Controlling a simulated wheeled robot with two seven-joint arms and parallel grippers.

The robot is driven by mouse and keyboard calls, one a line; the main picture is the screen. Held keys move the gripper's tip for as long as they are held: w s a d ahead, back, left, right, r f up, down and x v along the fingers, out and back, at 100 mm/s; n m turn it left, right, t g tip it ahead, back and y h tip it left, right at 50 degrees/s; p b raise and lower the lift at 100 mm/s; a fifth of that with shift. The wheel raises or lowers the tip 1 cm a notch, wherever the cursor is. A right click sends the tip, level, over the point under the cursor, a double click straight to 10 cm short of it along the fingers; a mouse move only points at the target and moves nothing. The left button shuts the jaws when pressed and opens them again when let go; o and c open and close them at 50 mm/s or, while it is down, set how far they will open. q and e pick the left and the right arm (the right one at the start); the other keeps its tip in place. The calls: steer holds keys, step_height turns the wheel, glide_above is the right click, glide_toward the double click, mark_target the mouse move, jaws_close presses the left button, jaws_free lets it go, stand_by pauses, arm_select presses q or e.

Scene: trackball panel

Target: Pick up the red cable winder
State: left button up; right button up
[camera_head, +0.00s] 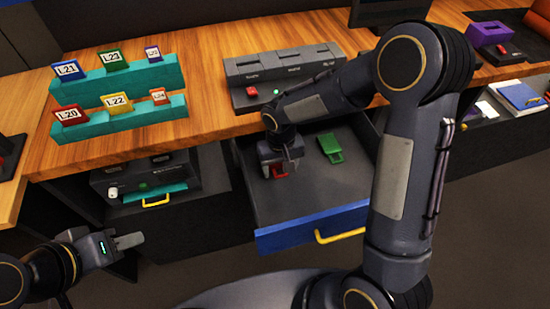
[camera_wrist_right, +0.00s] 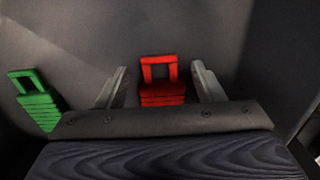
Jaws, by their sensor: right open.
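The red cable winder (camera_wrist_right: 162,93) lies on the dark floor of the open drawer, between the two fingers of my right gripper (camera_wrist_right: 160,88) in the right wrist view. The fingers are open, with a gap on each side of the winder. In the head view my right gripper (camera_head: 282,168) points down into the drawer, and only a small part of the red winder (camera_head: 279,171) shows below it. My left gripper (camera_head: 128,241) is at the lower left, away from the drawer, and its finger opening is not clear.
A green winder (camera_head: 330,147) lies in the same drawer, right of my right gripper. The drawer (camera_head: 310,226) has a blue front and a yellow handle. Above it, the wooden desk (camera_head: 215,110) carries teal racks (camera_head: 130,85) of labelled cards and a grey panel (camera_head: 285,64).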

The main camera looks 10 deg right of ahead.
steer(key=shift+f, duration=0.2)
steer(key=c, duration=1.1)
steer(key=shift+r, duration=0.1)
